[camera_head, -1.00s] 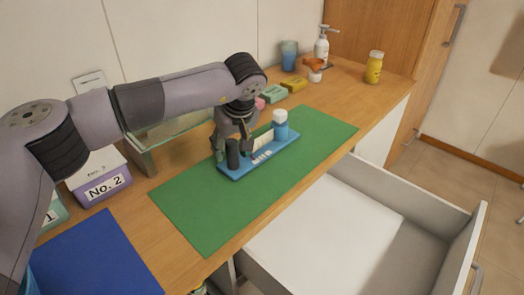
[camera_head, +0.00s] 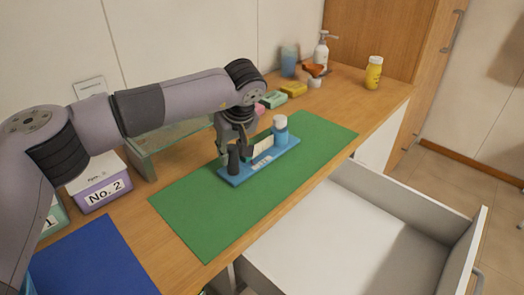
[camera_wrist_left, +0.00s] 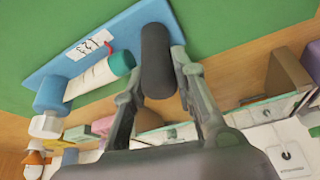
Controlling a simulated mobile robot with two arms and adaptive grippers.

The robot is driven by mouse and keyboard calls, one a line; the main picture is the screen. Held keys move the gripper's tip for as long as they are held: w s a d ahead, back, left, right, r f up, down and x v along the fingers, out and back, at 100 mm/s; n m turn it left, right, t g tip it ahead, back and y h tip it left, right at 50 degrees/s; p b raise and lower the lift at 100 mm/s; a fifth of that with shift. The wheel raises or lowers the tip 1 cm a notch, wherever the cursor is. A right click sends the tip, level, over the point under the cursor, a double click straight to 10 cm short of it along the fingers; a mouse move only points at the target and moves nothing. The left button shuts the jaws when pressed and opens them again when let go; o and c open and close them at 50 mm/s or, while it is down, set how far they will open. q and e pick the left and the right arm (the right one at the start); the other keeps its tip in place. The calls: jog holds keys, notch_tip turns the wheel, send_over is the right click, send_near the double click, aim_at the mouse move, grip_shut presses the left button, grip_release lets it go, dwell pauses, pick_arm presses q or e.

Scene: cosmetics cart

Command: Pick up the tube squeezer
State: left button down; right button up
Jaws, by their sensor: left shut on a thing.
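A blue tray (camera_head: 285,151) with a white label lies on the green mat (camera_head: 205,225). A dark grey cylinder (camera_head: 234,160) stands upright at its near left end. A white tube with a teal cap (camera_wrist_left: 122,63) and a blue bottle with a white cap (camera_head: 280,130) are also on the tray. My left gripper (camera_wrist_left: 157,75) is shut on the dark grey cylinder, one finger on each side. The cylinder appears still at the tray; I cannot tell any gap. None is clearly marked as the tube squeezer. My right gripper is not in view.
Purple box No. 2 (camera_head: 103,188) and a glass shelf (camera_head: 165,140) stand on the left. Soap bars (camera_head: 292,89), a pump bottle (camera_head: 321,52) and a yellow bottle (camera_head: 373,72) stand at the back. An open white drawer (camera_head: 330,230) juts out in front.

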pick_arm(q)
jog(key=shift+r, duration=0.15)
dwell(0.5)
jog(key=shift+r, duration=0.5)
notch_tip(320, 180, up, 19)
